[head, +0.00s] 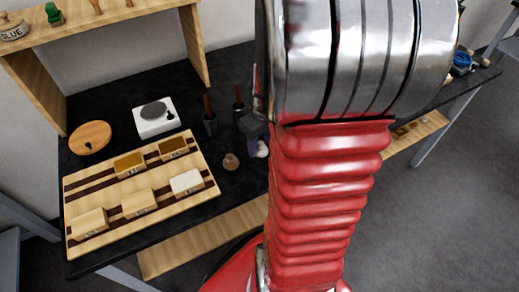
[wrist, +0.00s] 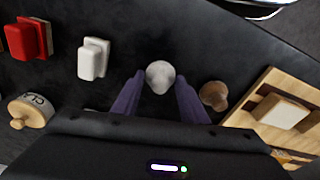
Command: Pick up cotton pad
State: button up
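A small white rounded object, which I take to be the cotton pad (wrist: 160,74), stands on the black tabletop. In the wrist view it lies between the two purple fingers of my gripper (wrist: 160,82), which are open with dark gaps on both sides. In the head view the white pad (head: 262,150) shows just below my gripper (head: 253,128), partly hidden by my arm. I cannot tell whether either finger touches it.
A brown knobbed object (wrist: 213,95) stands close right of the fingers. The wooden tray (head: 72,213) holds several small labelled boxes. Two dark cups with tools (head: 210,122), a white scale-like device (head: 155,117) and a round wooden board (head: 90,138) stand behind. A white block (wrist: 93,59) is at left.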

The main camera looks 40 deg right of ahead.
aim_at(260, 143)
jog(key=c, duration=0.6)
jog(key=shift+r, duration=0.1)
notch_tip(260, 143, up, 10)
jog(key=shift+f, duration=0.1)
dwell(0.3)
dwell(0.4)
jog(key=o, duration=0.4)
jog(key=shift+c, duration=1.5)
